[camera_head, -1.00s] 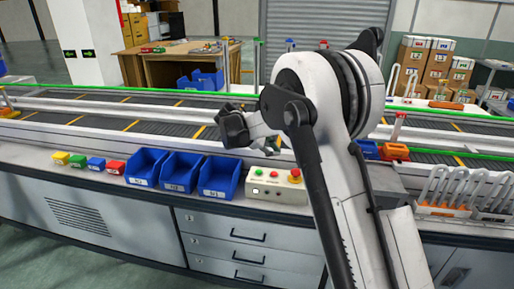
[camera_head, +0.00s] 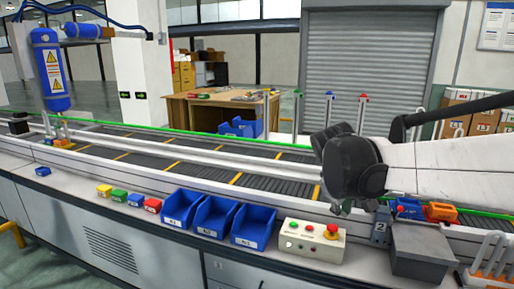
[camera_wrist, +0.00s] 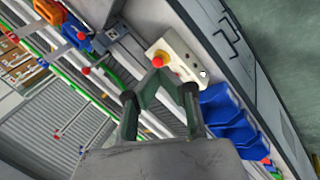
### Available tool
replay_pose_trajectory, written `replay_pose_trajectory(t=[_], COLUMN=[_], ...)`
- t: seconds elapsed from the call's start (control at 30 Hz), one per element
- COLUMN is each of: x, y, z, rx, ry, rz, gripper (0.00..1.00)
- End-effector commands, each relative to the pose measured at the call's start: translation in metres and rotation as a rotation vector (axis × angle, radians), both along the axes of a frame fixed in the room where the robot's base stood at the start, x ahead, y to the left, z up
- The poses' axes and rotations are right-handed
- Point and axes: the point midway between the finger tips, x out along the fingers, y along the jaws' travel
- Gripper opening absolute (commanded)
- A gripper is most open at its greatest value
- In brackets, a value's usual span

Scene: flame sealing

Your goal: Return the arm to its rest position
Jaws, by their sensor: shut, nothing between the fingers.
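My arm reaches in from the right edge in the head view, with its dark wrist (camera_head: 350,165) over the near side of the conveyor. My gripper (camera_wrist: 158,76) shows in the wrist view with its two dark green fingers meeting at the tips, shut and empty. In the head view the fingers are mostly hidden behind the wrist. In the wrist view the fingertips overlap the control box, but how far apart they are I cannot tell.
The control box (camera_head: 311,240) has a red knob. Left of it are three blue bins (camera_head: 214,214) and several small coloured blocks (camera_head: 120,196). A grey box (camera_head: 420,248) and orange and blue parts (camera_head: 440,211) lie below my arm. A blue cylinder unit (camera_head: 50,70) stands far left.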

Motion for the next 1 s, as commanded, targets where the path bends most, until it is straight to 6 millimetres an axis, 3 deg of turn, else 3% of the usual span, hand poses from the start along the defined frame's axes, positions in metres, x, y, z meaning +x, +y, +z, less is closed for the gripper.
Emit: replay_pose_trajectory(t=[0.03,0.27,0.6,0.8,1.0], x=[-0.017,-0.078,-0.163,-0.203,-0.223], y=[-0.001,0.002,0.012,0.019,0.023], z=[0.002,0.003,-0.014,-0.032,-0.044], rx=[0.028,0.169,0.385,0.501,0.570], ry=[-0.018,-0.102,-0.220,-0.280,-0.313], rz=[-0.018,-0.109,-0.255,-0.340,-0.389], gripper=[0.00,0.00,0.00,0.00,0.00])
